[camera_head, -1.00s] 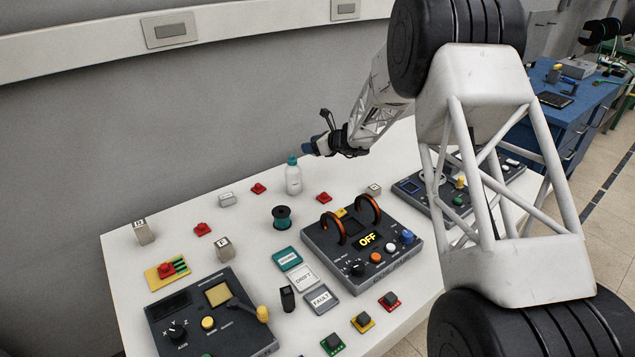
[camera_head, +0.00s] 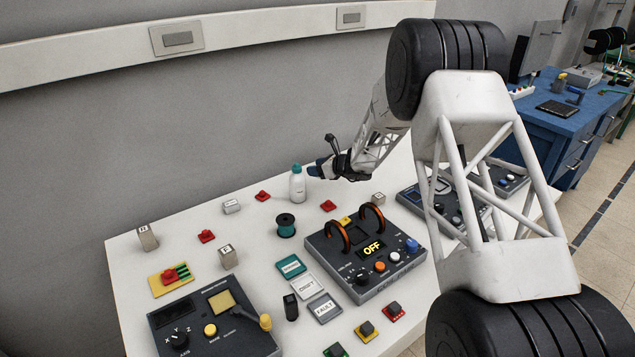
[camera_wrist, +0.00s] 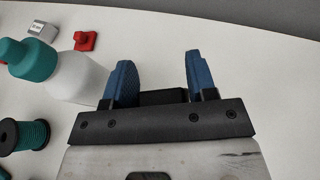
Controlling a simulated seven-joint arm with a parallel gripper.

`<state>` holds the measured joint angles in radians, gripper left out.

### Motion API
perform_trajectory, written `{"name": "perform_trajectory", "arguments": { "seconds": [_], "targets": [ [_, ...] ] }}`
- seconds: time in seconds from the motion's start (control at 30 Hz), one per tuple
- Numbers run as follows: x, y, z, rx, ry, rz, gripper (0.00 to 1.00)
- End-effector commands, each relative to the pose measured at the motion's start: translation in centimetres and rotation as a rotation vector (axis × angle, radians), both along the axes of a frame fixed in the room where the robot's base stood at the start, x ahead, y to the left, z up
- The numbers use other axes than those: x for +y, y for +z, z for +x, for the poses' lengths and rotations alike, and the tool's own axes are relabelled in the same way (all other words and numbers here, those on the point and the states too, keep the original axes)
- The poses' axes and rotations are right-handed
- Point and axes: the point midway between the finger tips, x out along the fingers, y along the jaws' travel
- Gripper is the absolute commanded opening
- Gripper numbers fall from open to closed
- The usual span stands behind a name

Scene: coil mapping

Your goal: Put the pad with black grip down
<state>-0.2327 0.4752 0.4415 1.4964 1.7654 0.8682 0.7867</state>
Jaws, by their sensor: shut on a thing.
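My gripper (camera_head: 316,171) is low over the back of the white table, just right of the white bottle with the teal cap (camera_head: 297,183). Its two blue fingers also show in the wrist view (camera_wrist: 158,75), standing apart with a black block (camera_wrist: 163,97) between them. I take this block as the black grip, held between the fingers. The pad under it cannot be made out in either view. More small pads with dark grips lie at the table's front: one red (camera_head: 395,315), one yellow (camera_head: 363,337) and one green.
The bottle (camera_wrist: 75,75) is close left of my fingers in the wrist view. A teal spool (camera_head: 286,226) and red pieces (camera_head: 328,206) lie nearby. A console with orange hoops (camera_head: 350,285) stands in front. Bare table (camera_wrist: 265,85) lies right of my fingers, with the wall behind.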

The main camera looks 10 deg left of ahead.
Motion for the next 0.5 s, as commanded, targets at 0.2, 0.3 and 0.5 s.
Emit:
{"name": "perform_trajectory", "arguments": {
  "seconds": [0.2, 0.3, 0.5],
  "targets": [
    [0.0, -1.8, 0.0, -0.002, -0.001, 0.000, 0.29],
    [0.0, -1.9, 0.0, -0.001, 0.000, 0.001, 0.29],
    [0.0, -1.9, 0.0, -0.001, 0.000, 0.001, 0.29]
  ]
}}
